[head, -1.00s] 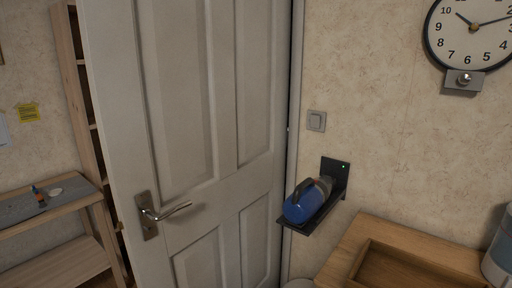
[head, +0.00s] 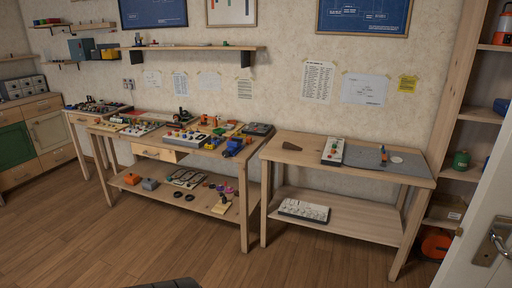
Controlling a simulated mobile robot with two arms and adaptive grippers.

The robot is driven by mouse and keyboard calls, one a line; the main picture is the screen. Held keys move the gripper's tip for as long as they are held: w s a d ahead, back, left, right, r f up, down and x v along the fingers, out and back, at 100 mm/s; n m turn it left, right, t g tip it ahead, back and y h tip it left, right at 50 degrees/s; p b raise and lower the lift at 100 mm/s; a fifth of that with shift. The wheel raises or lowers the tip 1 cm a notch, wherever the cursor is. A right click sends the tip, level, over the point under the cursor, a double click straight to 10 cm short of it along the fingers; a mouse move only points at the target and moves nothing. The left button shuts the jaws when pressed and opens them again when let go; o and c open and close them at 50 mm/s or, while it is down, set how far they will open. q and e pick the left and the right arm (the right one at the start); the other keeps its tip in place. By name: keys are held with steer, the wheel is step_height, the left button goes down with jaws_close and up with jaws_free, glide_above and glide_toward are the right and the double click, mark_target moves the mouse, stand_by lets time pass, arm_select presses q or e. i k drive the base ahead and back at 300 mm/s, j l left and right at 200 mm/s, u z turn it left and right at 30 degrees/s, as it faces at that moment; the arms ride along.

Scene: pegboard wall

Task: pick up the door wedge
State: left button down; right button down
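A small dark brown tapered piece (head: 291,146), which looks like the door wedge, lies on the left part of the top of the right-hand wooden workbench (head: 270,154). It lies flat, with bare wood around it. Neither of my grippers is in view. A dark shape at the bottom edge of the head view may be part of my own body; I cannot tell which part.
On the same bench are a control box (head: 333,151) and a grey mat (head: 372,160). A cluttered workbench (head: 160,152) stands to its left. A shelf unit (head: 470,130) and the door (head: 485,240) are at the right. The wooden floor (head: 150,230) in front is clear.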

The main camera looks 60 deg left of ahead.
mark_target(286, 145)
steer(key=u, duration=1.7)
steer(key=z, duration=1.85)
steer(key=u, duration=1.85)
steer(key=z, duration=0.35)
steer(key=i+j+z, duration=0.4)
steer(key=z, duration=0.15)
steer(key=i+j+z, duration=0.15)
steer(key=j+z, duration=0.15)
steer(key=j, duration=0.15)
steer(key=i+j+z, duration=0.1)
steer(key=j+z, duration=0.45)
steer(key=j, duration=0.15)
steer(key=i, duration=0.05)
